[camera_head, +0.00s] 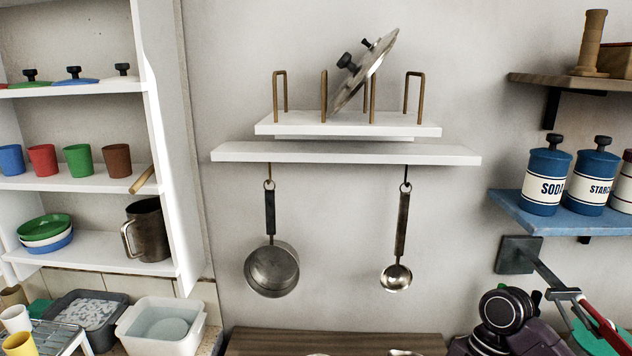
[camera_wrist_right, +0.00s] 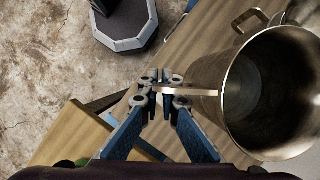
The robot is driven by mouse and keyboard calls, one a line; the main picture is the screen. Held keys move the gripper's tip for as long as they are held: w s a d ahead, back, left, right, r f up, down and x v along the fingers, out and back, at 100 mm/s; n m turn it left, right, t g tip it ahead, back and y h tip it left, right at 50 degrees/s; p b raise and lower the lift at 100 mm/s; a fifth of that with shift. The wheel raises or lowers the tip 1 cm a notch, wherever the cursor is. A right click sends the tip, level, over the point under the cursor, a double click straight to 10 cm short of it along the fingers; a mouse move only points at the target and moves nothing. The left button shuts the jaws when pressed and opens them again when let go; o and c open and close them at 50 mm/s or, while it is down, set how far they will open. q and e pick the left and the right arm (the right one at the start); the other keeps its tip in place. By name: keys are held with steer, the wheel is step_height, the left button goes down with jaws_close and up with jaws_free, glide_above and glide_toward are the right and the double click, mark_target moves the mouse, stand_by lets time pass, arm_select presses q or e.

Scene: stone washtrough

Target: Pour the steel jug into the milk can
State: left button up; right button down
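In the right wrist view a metal jug (camera_wrist_right: 215,85) with a brassy sheen, most likely the steel jug, shows its open mouth towards the camera. Its inside is dark, and I cannot tell what is in it. My right gripper (camera_wrist_right: 160,88) has its fingers together on the jug's handle (camera_wrist_right: 195,92), to the left of the jug's body. Behind the jug at the upper right is part of another metal vessel with a loop handle (camera_wrist_right: 250,16); I cannot tell if it is the milk can. My left gripper is not in view.
A dark metal jug (camera_head: 150,232) stands on the left shelf. A saucepan (camera_head: 272,268) and a ladle (camera_head: 396,277) hang below the white wall shelf (camera_head: 345,153). Blue canisters (camera_head: 546,176) stand on the right shelf. A wooden top (camera_head: 335,343) shows at the bottom.

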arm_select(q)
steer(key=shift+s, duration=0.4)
arm_select(e)
steer(key=s+a+r+n+g+h, duration=0.2)
steer(key=s+r+n, duration=0.5)
steer(key=n, duration=0.5)
step_height(320, 180, up, 3)
steer(key=shift+s+a+f+h, duration=0.15)
steer(key=shift+s+a+h, duration=0.2)
steer(key=shift+a+h, duration=0.65)
steer(key=shift+d, duration=0.2)
arm_select(q)
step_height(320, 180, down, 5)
steer(key=b, duration=0.5)
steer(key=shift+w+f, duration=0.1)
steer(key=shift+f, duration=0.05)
arm_select(e)
step_height(320, 180, down, 6)
steer(key=shift+d+r, duration=0.1)
steer(key=shift+r, duration=0.15)
steer(key=shift+s, duration=0.1)
